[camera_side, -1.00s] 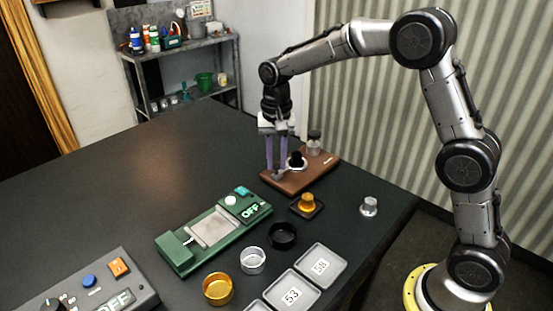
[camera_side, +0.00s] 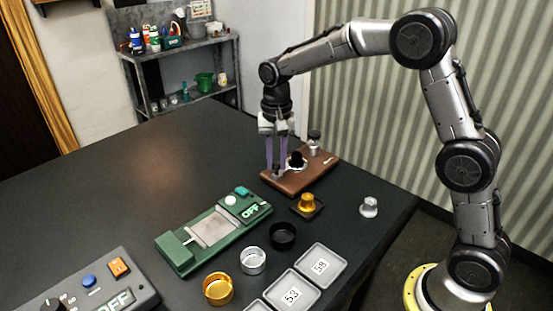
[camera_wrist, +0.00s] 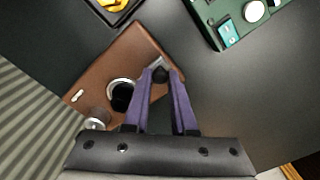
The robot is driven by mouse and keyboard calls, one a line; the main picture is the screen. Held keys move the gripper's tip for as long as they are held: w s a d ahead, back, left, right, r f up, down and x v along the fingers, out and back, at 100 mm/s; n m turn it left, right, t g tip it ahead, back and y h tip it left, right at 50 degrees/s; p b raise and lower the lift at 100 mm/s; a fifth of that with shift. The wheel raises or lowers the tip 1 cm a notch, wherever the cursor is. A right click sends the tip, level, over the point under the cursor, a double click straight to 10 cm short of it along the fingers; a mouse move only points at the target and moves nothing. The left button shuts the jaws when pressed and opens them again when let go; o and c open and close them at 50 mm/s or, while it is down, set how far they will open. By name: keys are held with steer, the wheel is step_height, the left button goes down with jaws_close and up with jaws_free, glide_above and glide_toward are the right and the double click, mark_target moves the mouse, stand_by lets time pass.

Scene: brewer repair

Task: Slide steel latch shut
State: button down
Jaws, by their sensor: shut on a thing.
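The steel latch (camera_wrist: 157,63) is a small grey metal piece near one end of a brown board (camera_wrist: 88,73). In the side view the board (camera_side: 318,173) lies on the dark table below my gripper. My gripper (camera_side: 276,172) points down with its two purple fingers at the latch. In the wrist view the fingertips (camera_wrist: 168,74) are close around the latch's small dark knob and partly hide it. My gripper is shut on the latch. A black round part inside a pale ring (camera_wrist: 121,92) sits beside the fingers on the same board.
A gold-knobbed part (camera_side: 306,203) and a silver knob (camera_side: 369,206) stand in front and to the right. A green OFF device (camera_side: 185,256), rings and numbered trays (camera_side: 318,263) fill the front. The table left of the board is clear.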

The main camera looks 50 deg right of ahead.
steer(key=shift+d, duration=1.3)
steer(key=c, duration=0.7)
jaws_free()
steer(key=shift+c, duration=0.2)
step_height(320, 180, up, 14)
